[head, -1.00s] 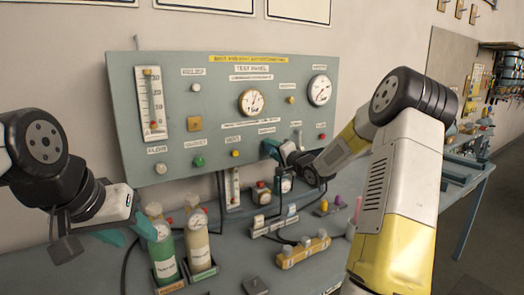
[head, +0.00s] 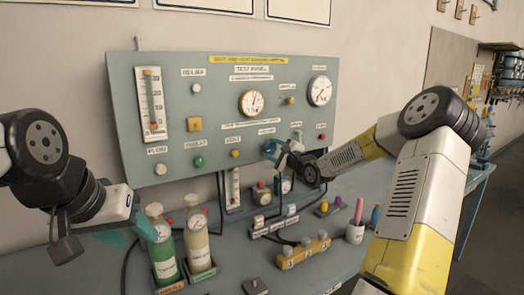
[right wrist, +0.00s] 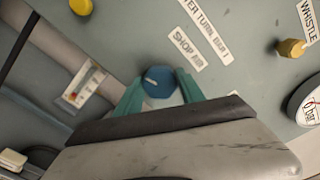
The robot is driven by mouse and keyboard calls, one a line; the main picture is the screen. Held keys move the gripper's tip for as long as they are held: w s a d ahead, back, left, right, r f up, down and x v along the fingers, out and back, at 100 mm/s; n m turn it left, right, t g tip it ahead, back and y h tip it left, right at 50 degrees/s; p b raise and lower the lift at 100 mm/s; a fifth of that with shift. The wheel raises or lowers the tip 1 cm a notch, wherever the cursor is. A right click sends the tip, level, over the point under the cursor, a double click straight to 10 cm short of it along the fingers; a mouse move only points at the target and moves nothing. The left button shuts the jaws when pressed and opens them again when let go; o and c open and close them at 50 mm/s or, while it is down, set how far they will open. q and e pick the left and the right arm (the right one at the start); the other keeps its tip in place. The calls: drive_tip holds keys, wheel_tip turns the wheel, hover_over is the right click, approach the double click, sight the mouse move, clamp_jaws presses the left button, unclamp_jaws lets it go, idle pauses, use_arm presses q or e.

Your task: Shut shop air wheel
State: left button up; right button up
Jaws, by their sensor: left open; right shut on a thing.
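The shop air wheel (right wrist: 158,83) is a small round blue knob with a pale mark on its face, under the label "SHOP AIR" (right wrist: 186,48) in the right wrist view. It sits low on the grey-green test panel (head: 222,120) in the head view. My right gripper (right wrist: 158,92) is shut on it, with a teal finger on either side. In the head view the right gripper (head: 273,150) partly hides the wheel. My left gripper (head: 128,232) is open and empty at the left, in front of the bottles and apart from the panel.
Other knobs, including green (head: 198,162) and red (head: 321,137), and a round gauge (head: 252,102) are on the panel. A green bottle (head: 164,258) and a cream bottle (head: 198,248) stand below. A yellow manifold (head: 303,252) and a cup (head: 355,233) are on the bench.

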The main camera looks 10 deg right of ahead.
drive_tip(key=m, duration=0.5)
drive_tip(key=shift+f+m, duration=0.1)
drive_tip(key=shift+m, duration=0.2)
drive_tip(key=m, duration=1)
drive_tip(key=shift+d, duration=0.1)
drive_tip(key=m, duration=0.5)
drive_tip(key=o, duration=1.4)
drive_tip(key=shift+w, duration=0.1)
drive_tip(key=shift+c, duration=0.2)
drive_tip(key=shift+d, duration=0.1)
